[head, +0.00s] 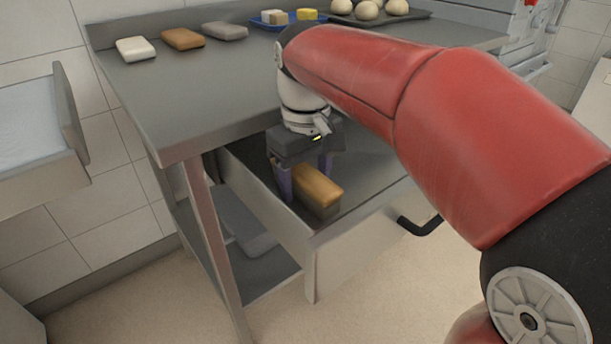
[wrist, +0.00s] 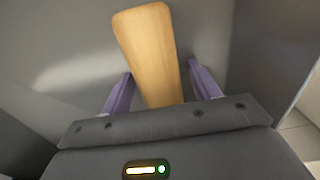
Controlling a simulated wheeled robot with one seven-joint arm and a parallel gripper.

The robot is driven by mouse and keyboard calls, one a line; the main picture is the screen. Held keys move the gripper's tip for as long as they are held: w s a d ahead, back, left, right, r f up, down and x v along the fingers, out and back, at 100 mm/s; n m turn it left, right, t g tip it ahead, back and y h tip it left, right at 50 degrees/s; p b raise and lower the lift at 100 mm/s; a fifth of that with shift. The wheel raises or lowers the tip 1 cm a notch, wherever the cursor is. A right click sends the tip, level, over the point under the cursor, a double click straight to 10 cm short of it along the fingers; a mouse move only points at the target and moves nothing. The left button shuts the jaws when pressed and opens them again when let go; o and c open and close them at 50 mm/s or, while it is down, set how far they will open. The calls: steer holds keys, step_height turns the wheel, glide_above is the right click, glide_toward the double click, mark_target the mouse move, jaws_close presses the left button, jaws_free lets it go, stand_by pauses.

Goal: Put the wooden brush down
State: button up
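The wooden brush (head: 317,187) has a light brown wooden back and a greyish lower part. It is inside the open drawer (head: 262,209), close to the drawer's front panel, and seems to rest on the drawer floor. My gripper (head: 305,186) reaches down into the drawer at the brush. In the wrist view the brush's back (wrist: 151,50) lies between the two purple fingers of my gripper (wrist: 161,70), with a gap on each side. My gripper is open. The lower part of the brush is hidden in the wrist view.
The steel table (head: 190,95) overhangs the drawer's back. On it are a white block (head: 135,49), a brown block (head: 183,39), a grey block (head: 225,31), a blue tray (head: 268,25) and a dough tray (head: 395,19). A black handle (head: 420,227) sticks out from the drawer front.

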mark_target(305, 172)
step_height(305, 172, up, 12)
steer(key=p, duration=0.2)
steer(key=shift+r, duration=0.15)
steer(key=shift+s, duration=0.1)
stand_by(0.4)
